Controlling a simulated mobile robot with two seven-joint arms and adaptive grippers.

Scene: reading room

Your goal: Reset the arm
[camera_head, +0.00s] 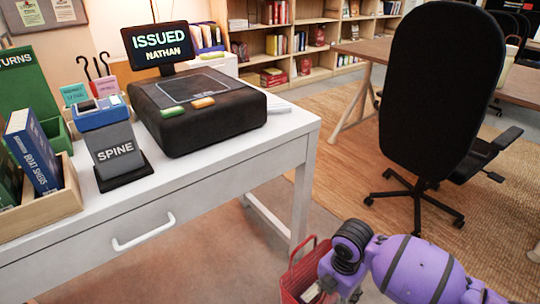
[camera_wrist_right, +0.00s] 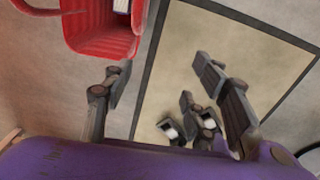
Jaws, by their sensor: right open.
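My right arm is purple and comes into the head view at the bottom right. It reaches down over a red basket (camera_head: 297,277) on the floor side of the desk. Most of its gripper is hidden behind the arm or cut off there. In the right wrist view my right gripper (camera_wrist_right: 158,72) shows its two dark fingers spread wide, with nothing between them. The red basket also shows in that view (camera_wrist_right: 88,38), to the upper left of the fingers, with a pale item inside. My left gripper is not in the head view.
A white desk (camera_head: 200,185) stands left, bearing a black pad device (camera_head: 195,108), an ISSUED screen (camera_head: 158,45), a SPINE holder (camera_head: 115,150) and a wooden book box (camera_head: 45,208). A black office chair (camera_head: 435,90) stands right. Open floor lies between.

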